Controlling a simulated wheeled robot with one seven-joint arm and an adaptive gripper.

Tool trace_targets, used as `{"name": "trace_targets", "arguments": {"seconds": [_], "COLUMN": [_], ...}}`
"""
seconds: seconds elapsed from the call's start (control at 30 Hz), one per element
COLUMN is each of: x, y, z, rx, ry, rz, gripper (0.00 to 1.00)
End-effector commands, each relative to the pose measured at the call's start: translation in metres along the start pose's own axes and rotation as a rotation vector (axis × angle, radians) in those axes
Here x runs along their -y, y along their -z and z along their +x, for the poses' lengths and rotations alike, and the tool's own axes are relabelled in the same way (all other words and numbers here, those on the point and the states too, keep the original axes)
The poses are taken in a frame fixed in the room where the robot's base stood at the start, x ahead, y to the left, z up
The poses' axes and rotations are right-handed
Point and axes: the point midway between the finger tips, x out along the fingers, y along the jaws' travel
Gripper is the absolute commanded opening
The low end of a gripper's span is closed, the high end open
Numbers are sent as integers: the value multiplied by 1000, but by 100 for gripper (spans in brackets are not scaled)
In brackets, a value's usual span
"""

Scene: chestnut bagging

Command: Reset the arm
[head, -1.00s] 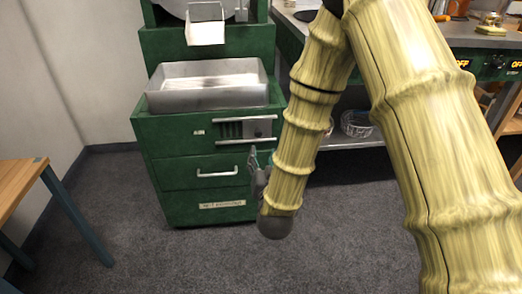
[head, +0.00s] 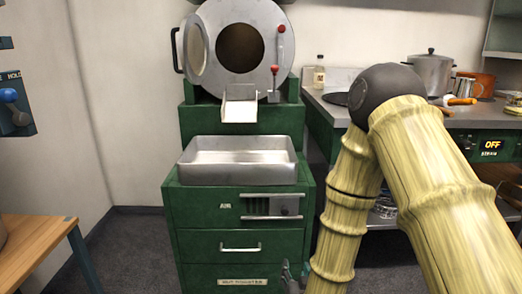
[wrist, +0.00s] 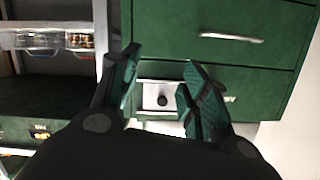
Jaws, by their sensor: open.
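My gripper (wrist: 157,80) is open in the wrist view, its two dark teal-padded fingers apart with nothing between them. Behind the fingers is the front of the green cabinet (wrist: 250,80), with a drawer handle and a metal panel with a dark knob (wrist: 163,101). In the head view my bamboo-patterned arm bends at a dark elbow on the right and hangs down in front of the cabinet's right edge. Only a small part of my gripper (head: 292,274) shows there, at the bottom edge.
A round metal drum machine (head: 204,62) with a white chute (head: 239,108) stands above a metal tray (head: 187,170) on the green cabinet (head: 186,212). A wooden table (head: 30,250) is at left. A counter (head: 328,108) with pots (head: 431,72) lies behind my arm.

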Motion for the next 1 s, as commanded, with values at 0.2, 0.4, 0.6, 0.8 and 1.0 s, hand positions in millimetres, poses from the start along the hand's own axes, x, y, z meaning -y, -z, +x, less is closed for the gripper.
{"name": "trace_targets", "arguments": {"seconds": [0.2,0.4,0.6,0.8,1.0], "x": [-55,-101,-143,-171,-192], "y": [-114,-204,-274,-314,-338], "z": [-35,-92,-166,-232,-290], "rx": [338,639,928,1145,1323], "ry": [-52,-94,-134,-163,-186], "rz": [-46,-81,-108,-122,-132], "gripper": [46,46,46,46,46]}}
